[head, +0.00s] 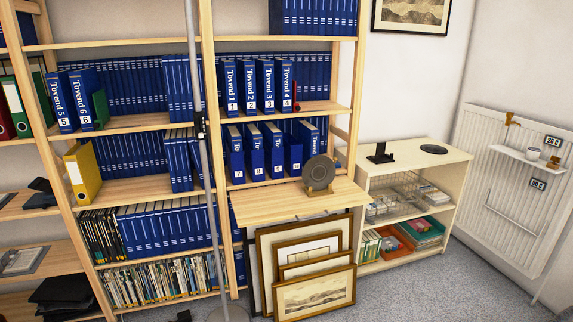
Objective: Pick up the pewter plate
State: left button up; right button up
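The pewter plate (320,172) is a round dark grey disc. It stands nearly upright in a small wooden stand (320,191) on a light wooden board (290,204) that juts out from the shelf unit. Neither of my grippers shows in the head view.
Blue binders (255,152) stand just behind the board. Framed prints (313,295) lean below it. A low white cabinet (405,158) with a black stand (381,153) and a dark disc (433,149) is to the right. A grey pole (203,150) rises at left. Carpet (415,290) is clear at lower right.

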aim_at(320, 171)
jog(key=i+z, duration=0.15)
jog(key=i, duration=0.35)
jog(key=i+j+z, duration=0.2)
jog(key=i, duration=0.25)
jog(key=i+j+z, duration=0.15)
jog(key=i, duration=0.3)
jog(key=i+l+z, duration=0.15)
jog(key=i+z, duration=0.6)
jog(key=i+j+z, duration=0.1)
jog(key=i+z, duration=0.25)
jog(key=i, duration=0.2)
jog(key=i+l+u, duration=0.25)
jog(key=i, duration=0.25)
jog(key=i+l+u, duration=0.2)
jog(key=i, duration=0.3)
jog(key=j+u, duration=0.1)
jog(key=u, duration=1.55)
